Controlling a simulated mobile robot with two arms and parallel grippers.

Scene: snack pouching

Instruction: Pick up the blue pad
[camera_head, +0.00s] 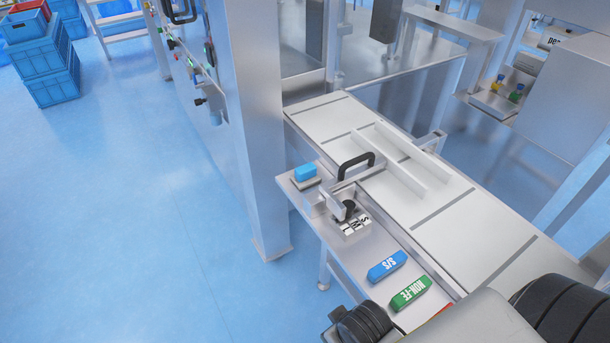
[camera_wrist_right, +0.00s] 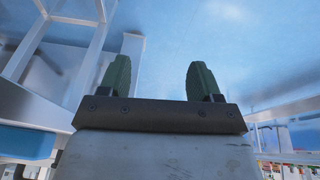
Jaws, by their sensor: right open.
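A small plain blue block (camera_head: 306,172), which looks like the blue pad, sits on a small grey holder at the far left end of the side shelf (camera_head: 345,258). A blue bar marked S/S (camera_head: 387,265) lies nearer on the same shelf. A green bar marked NON-FE (camera_head: 410,293) is beside it. My right gripper (camera_wrist_right: 158,78) shows in the right wrist view with its two green fingers wide apart and nothing between them. The blue block is not between them. The left gripper is in neither view.
A white conveyor (camera_head: 460,220) with raised rails runs alongside the shelf. A black-handled metal piece (camera_head: 356,165) and a black-and-white lettered block (camera_head: 354,223) stand near the blue block. A tall steel post (camera_head: 250,120) rises behind. Blue crates (camera_head: 45,65) are stacked at upper left; open floor lies left.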

